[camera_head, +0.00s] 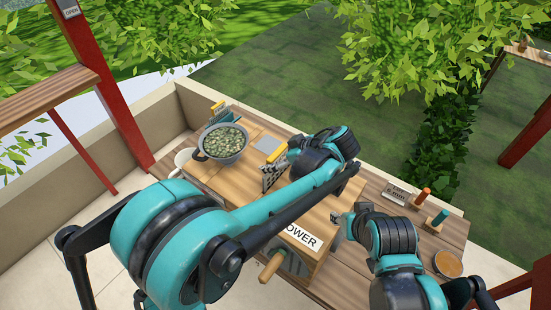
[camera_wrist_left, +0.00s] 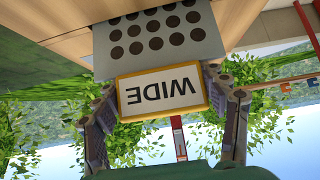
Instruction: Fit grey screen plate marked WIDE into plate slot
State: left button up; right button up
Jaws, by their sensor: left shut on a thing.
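The grey screen plate (camera_wrist_left: 205,38) has rows of dark holes and a yellow-framed label reading WIDE (camera_wrist_left: 163,92), upside down in the left wrist view. My left gripper (camera_wrist_left: 165,105) is shut on the label end, one finger at each side. In the head view the plate (camera_head: 270,178) stands steeply over the wooden box (camera_head: 225,183), partly hidden by my left arm. Its far end is close to wood in the wrist view; I cannot tell if it touches or enters a slot. My right gripper (camera_head: 342,222) is near the box's right side, its jaws unclear.
A label ending OWER (camera_head: 301,236) and a wooden handle (camera_head: 270,268) are on the front. Orange (camera_head: 422,197) and teal (camera_head: 440,217) pegs stand at right.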

pick_arm(q)
jog(key=shift+r+p, duration=1.15)
jog(key=shift+r, duration=0.6)
dwell(0.4)
jog(key=shift+f+b, duration=3.25)
jog(key=shift+f, duration=1.45)
jog(key=o, duration=1.5)
jog(key=v, duration=1.2)
jog(key=shift+s+f, duration=0.1)
